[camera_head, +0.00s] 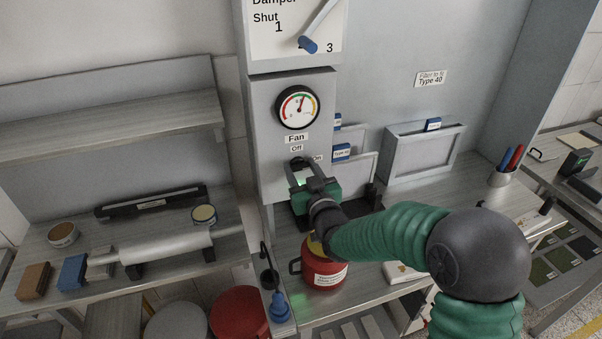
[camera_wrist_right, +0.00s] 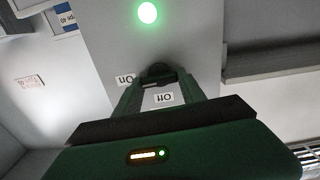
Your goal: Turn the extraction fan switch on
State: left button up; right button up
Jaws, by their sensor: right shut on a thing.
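The fan panel (camera_head: 263,140) is a grey box with a round gauge (camera_head: 298,107), a "Fan" label and "Off" and "On" labels. My right gripper (camera_head: 298,165) reaches the panel just below the labels and is shut on the dark fan switch (camera_wrist_right: 157,71). In the right wrist view, the right gripper (camera_wrist_right: 159,82) has its fingertips at the switch, with the "On" label (camera_wrist_right: 125,79) and "Off" label (camera_wrist_right: 164,98) upside down nearby. A green lamp (camera_wrist_right: 147,12) is lit on the panel. The fingers partly hide the switch, so its pointing direction is unclear. My left gripper is out of view.
A damper panel (camera_head: 290,45) with a blue-tipped lever is above. A red container (camera_head: 325,272) stands on the bench under my right arm. A shelf (camera_head: 110,125) is at left.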

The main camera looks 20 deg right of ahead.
jog(key=shift+f+m, duration=0.2)
jog(key=shift+m, duration=0.1)
jog(key=shift+r, duration=0.1)
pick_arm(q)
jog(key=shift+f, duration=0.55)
pick_arm(e)
jog(key=o, duration=1.4)
jog(key=shift+c, duration=0.2)
jog(key=shift+s, duration=0.3)
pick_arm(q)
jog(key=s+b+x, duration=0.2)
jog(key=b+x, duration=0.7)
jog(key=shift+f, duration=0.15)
pick_arm(e)
jog(key=s, duration=1.6)
jog(key=shift+d, duration=0.25)
